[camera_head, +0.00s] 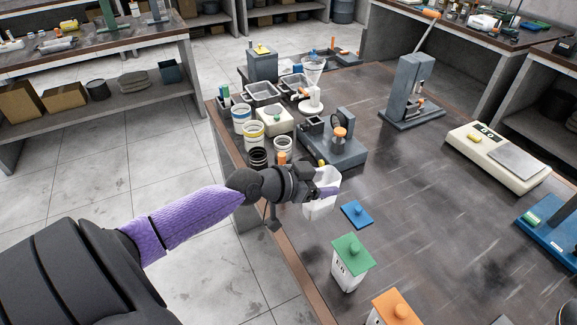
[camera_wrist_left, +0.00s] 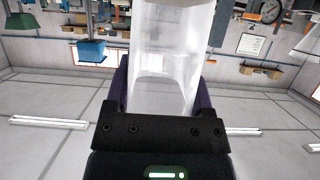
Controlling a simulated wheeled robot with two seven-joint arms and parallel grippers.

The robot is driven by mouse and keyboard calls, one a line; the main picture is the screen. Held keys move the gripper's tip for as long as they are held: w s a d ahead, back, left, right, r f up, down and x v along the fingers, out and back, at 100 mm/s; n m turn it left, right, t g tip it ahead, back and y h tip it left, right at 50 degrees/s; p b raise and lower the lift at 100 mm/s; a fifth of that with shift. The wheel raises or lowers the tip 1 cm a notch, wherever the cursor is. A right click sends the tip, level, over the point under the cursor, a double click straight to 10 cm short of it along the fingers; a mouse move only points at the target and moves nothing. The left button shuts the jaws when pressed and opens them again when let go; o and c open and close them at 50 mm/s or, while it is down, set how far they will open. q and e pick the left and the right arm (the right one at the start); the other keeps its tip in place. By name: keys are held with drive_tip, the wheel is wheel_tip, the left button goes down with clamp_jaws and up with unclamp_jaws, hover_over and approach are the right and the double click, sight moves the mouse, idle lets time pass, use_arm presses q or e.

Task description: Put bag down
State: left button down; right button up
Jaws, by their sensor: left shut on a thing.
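My left gripper (camera_head: 325,191) is shut on a translucent white bag (camera_head: 318,207) at the left edge of the dark table (camera_head: 420,180). The bag also fills the middle of the left wrist view (camera_wrist_left: 172,60), upright between the purple fingers. Its lower end is near the tabletop in the head view, and I cannot tell whether it touches. A small blue lid (camera_head: 356,214) lies on the table just right of the bag. My right gripper is not in view.
A white container with a green lid (camera_head: 351,262) and one with an orange lid (camera_head: 396,309) stand nearer. A grey device (camera_head: 338,145) and several jars (camera_head: 253,135) stand behind the bag. A scale (camera_head: 497,157) is at right. The table's middle is clear.

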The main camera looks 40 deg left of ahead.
sight(318, 209)
use_arm(q)
wheel_tip(318, 209, down, 9)
drive_tip(key=b, duration=0.4)
drive_tip(key=shift+f, duration=0.2)
drive_tip(key=shift+w+r, duration=0.1)
